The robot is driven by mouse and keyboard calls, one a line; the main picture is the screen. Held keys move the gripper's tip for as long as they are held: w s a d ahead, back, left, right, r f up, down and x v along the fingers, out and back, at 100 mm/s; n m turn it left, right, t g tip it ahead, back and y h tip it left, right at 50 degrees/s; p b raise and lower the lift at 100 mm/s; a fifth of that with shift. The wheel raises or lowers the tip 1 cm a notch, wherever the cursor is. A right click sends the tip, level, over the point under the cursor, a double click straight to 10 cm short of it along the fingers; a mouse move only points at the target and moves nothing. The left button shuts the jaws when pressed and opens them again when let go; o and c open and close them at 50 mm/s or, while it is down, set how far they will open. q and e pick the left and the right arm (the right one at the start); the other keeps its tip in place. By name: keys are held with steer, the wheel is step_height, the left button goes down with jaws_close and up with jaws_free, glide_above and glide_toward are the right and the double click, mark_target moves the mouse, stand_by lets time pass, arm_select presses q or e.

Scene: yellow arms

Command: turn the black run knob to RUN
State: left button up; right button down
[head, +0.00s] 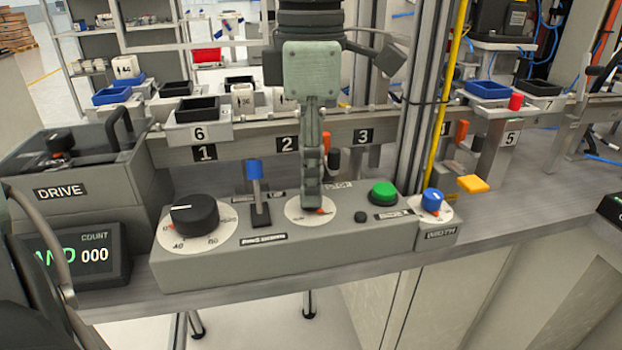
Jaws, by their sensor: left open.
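My left gripper (313,203) comes down from the top middle, seen edge-on, with its fingers over a small round white dial (294,211) on the grey control box (270,262). A small orange-red mark shows by the fingertips. The knob on this dial is hidden behind the fingers, so I cannot tell its position or whether the fingers touch it. A label partly reading STOP (340,185) lies just behind the dial. The gripper is open, though the gap between its fingers does not show. My right gripper is not in view.
On the same box are a large black knob (194,214) on a numbered dial, a blue-topped lever (255,185), a green button (383,192) and a blue knob (432,200). A metal post (420,120) and yellow tube (445,100) rise at the right.

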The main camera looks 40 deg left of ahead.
arm_select(q)
steer(key=shift+f, duration=0.9)
steer(key=shift+c, duration=1.8)
jaws_close()
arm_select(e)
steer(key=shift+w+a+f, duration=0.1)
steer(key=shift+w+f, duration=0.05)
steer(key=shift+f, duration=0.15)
